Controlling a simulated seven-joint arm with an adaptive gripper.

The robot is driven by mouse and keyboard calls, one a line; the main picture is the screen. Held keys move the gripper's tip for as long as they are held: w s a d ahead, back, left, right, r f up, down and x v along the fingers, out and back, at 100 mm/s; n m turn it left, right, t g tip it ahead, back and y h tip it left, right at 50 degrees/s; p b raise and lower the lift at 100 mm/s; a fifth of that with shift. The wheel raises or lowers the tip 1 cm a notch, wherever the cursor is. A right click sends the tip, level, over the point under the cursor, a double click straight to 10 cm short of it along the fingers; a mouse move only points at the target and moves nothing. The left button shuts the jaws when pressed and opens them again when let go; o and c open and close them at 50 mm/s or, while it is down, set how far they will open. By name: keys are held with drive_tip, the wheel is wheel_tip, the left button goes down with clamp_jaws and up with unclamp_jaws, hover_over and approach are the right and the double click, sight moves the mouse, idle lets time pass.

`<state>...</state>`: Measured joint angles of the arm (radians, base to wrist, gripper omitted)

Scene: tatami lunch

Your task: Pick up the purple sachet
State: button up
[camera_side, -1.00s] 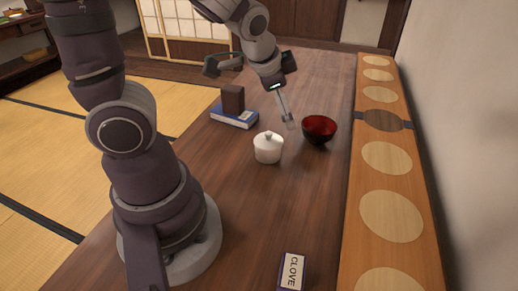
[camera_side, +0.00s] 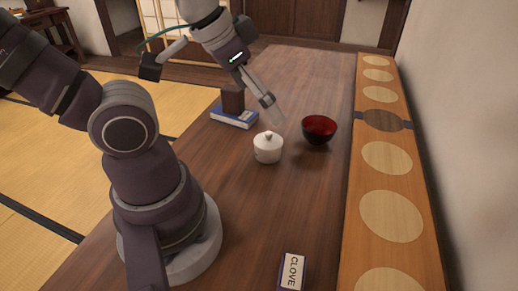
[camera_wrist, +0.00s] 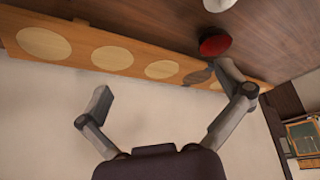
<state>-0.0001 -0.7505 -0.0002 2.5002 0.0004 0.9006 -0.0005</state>
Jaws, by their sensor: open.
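A small packet labelled CLOVE (camera_side: 291,272), with a pale label and dark purplish edges, lies on the table at the bottom of the side view, cut off by the frame edge. It is the only thing that looks like the purple sachet. It does not show in the wrist view. My gripper (camera_side: 211,88) is open and empty above the far part of the table, well away from the packet. Its two fingers are spread wide in the wrist view (camera_wrist: 163,85), with the wall between them.
A white lidded pot (camera_side: 268,152) and a dark red bowl (camera_side: 319,131) stand mid-table below my gripper. A blue book (camera_side: 234,118) with a brown block (camera_side: 232,97) on it lies at the left edge. A wooden board with pale discs (camera_side: 363,228) runs along the right.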

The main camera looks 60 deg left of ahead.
idle(0.3)
drive_tip(key=c, duration=0.5)
drive_tip(key=n+g, duration=0.5)
drive_tip(key=n, duration=0.5)
hover_over(293, 272)
drive_tip(key=w, duration=0.1)
wheel_tip(293, 272, down, 10)
drive_tip(key=shift+g, duration=0.3)
drive_tip(key=f, duration=0.7)
drive_tip(key=s+f, duration=0.1)
drive_tip(key=f, duration=0.2)
drive_tip(key=shift+f, duration=0.4)
